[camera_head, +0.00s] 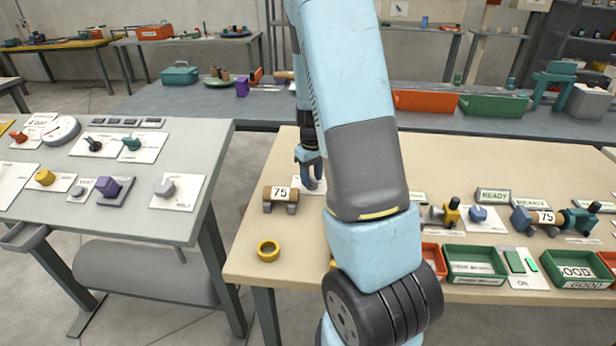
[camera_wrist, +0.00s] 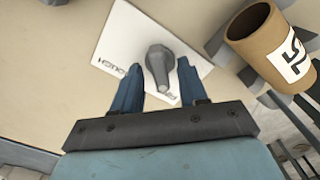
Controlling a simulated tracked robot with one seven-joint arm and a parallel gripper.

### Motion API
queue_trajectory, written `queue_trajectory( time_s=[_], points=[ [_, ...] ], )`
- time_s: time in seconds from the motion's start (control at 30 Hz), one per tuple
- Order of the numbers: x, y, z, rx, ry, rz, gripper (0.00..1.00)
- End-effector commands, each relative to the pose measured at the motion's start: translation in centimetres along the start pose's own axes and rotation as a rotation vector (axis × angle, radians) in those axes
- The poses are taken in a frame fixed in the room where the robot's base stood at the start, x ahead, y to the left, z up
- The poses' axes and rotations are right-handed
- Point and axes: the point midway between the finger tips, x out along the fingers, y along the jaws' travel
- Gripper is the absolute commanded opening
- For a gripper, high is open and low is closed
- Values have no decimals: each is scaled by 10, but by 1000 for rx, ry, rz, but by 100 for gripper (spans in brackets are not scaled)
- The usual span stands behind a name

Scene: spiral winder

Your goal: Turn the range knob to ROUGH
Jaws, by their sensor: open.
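The range knob (camera_wrist: 157,66) is a grey knob on a white plate (camera_wrist: 125,28). In the wrist view its narrow end points down the picture, toward a partly hidden label that seems to start with F. The label ROUGH lies to its left on the plate. My gripper (camera_wrist: 157,72) is open and its two blue fingers appear on either side of the knob, with gaps; contact is not visible. In the head view my gripper (camera_head: 309,168) is low over the beige table, and the plate (camera_head: 318,186) shows behind it while the knob is hidden.
A brown roll marked 75 on a grey stand (camera_head: 281,197) is close to my gripper, also in the wrist view (camera_wrist: 262,38). A yellow ring (camera_head: 268,250) lies at the table's front left. The grey control panel (camera_head: 140,215) stands left, across a gap.

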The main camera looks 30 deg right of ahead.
Motion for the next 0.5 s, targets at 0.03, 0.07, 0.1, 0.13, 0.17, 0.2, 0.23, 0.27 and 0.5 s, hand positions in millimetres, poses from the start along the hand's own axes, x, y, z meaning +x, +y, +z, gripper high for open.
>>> queue_trajectory(
  time_s=[0.03, 0.07, 0.1, 0.13, 0.17, 0.2, 0.23, 0.27, 0.5],
  points=[
    [0, 0, 0, 0, 0, 0, 43],
    [0, 0, 0, 0, 0, 0, 43],
    [0, 0, 0, 0, 0, 0, 43],
    [0, 0, 0, 0, 0, 0, 40],
    [0, 0, 0, 0, 0, 0, 37],
    [0, 0, 0, 0, 0, 0, 33],
    [0, 0, 0, 0, 0, 0, 30],
    [0, 0, 0, 0, 0, 0, 27],
    [0, 0, 0, -1, -1, 0, 4]
  ],
)
